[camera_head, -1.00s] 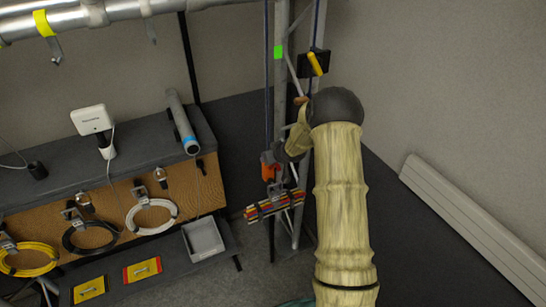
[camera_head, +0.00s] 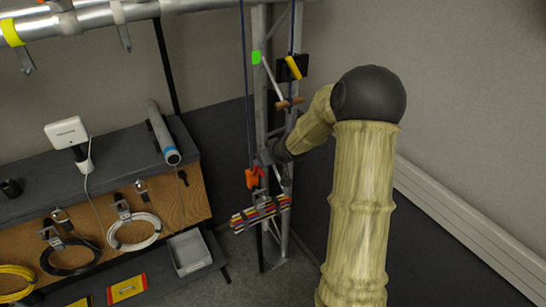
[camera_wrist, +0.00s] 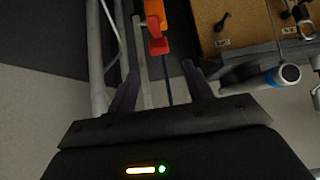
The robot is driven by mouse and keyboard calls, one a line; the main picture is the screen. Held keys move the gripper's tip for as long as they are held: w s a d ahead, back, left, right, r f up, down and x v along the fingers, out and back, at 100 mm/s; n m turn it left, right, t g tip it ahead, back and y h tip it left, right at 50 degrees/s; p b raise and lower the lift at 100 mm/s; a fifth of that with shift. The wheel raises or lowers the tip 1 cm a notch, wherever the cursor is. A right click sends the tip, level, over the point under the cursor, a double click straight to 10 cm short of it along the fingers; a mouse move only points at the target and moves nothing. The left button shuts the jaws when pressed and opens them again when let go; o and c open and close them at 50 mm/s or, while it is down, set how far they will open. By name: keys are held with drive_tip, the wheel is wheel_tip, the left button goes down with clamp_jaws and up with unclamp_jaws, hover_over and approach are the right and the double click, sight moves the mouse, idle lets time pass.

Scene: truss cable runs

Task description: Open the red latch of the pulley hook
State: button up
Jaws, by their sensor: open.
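The pulley hook (camera_head: 254,178) hangs on the blue rope (camera_head: 247,90) in front of the truss. Its body is orange; a bundle of coloured cables (camera_head: 262,213) hangs below it. In the wrist view the orange hook body (camera_wrist: 154,10) is at the top, with the red latch (camera_wrist: 158,46) at its near end. My gripper (camera_wrist: 160,70) is open and empty, its two dark fingers spread, with the latch beyond the tips and between them. The blue rope runs down between the fingers. In the head view my gripper (camera_head: 266,155) is beside the hook, small and partly hidden.
The metal truss (camera_head: 262,110) stands close behind the hook. The workbench (camera_head: 110,160) with cable coils and a grey tray (camera_head: 189,252) is at left. A white wall panel (camera_head: 460,220) is at right.

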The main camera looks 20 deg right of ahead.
drive_tip(key=p+v, duration=0.1)
drive_tip(key=v, duration=0.4)
drive_tip(key=shift+s+r, duration=0.1)
